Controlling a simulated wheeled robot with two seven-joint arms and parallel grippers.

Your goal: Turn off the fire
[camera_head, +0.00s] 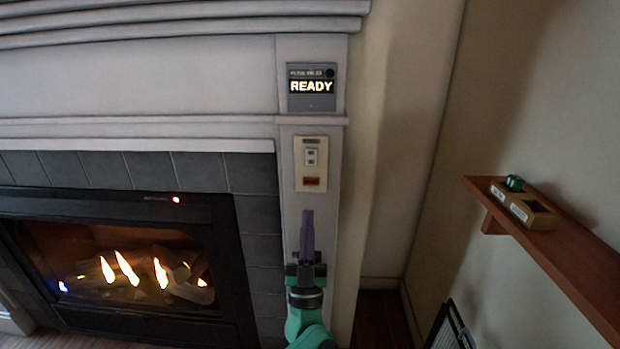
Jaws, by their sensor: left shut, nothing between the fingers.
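The fire (127,269) burns with several orange flames behind the glass of the black-framed fireplace at the lower left. A red light (176,200) glows on the fireplace's top frame. A cream switch plate (311,164) with a small white switch (311,157) and an orange-red part below it is on the white pillar right of the fireplace. Above it, a grey panel (312,103) shows "READY". My left gripper (307,213) points up just below the switch plate in the picture, its fingers shut and empty. I cannot tell whether it touches the pillar. My right gripper is not in view.
A wooden shelf (563,252) juts from the right wall, with a small wooden box (524,207) and a green item (514,183) on it. A dark framed object (450,328) stands low at the right. The mantel (180,27) overhangs at the top.

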